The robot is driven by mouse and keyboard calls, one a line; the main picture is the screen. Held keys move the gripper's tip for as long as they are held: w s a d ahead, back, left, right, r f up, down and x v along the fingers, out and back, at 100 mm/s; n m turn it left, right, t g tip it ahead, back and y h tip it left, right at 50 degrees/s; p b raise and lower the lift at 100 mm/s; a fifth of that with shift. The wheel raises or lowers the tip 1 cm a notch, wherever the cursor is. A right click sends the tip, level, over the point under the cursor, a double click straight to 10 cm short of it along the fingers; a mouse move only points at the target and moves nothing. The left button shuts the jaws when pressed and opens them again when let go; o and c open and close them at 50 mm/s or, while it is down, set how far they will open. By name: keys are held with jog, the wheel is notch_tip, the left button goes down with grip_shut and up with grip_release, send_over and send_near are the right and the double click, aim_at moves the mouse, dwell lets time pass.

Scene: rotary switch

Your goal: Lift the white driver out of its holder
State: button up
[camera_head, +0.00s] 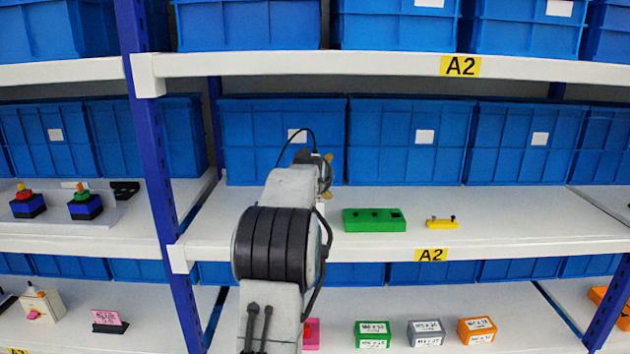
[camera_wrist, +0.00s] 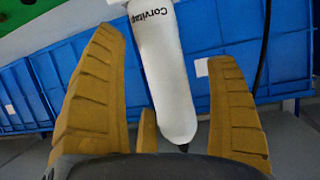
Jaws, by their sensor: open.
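The white driver (camera_wrist: 166,75), with dark lettering on its body and a dark tip, shows in the wrist view between the two yellow fingers of my gripper (camera_wrist: 167,45). The fingers are open, with a gap on each side of the driver. The driver's upper end in that view runs out of the frame. In the head view my gripper (camera_head: 328,166) is partly hidden by my arm, above the middle shelf. A small white piece (camera_head: 320,208) beside my arm there may be the driver. I cannot make out its holder.
A green block (camera_head: 374,220) and a small yellow piece (camera_head: 442,222) stand on the middle shelf (camera_head: 520,235) to the right of my arm. Blue bins (camera_head: 408,150) line the back. The upper shelf edge (camera_head: 380,64) runs above. Bare shelf lies right of the yellow piece.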

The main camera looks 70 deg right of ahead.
jog(key=c, duration=1.2)
jog(key=shift+r, duration=0.15)
jog(key=shift+c, duration=0.8)
notch_tip(320, 180, up, 10)
jog(key=shift+f+p, duration=0.1)
jog(key=shift+p, duration=0.85)
jog(key=o, duration=0.6)
jog(key=c, duration=0.6)
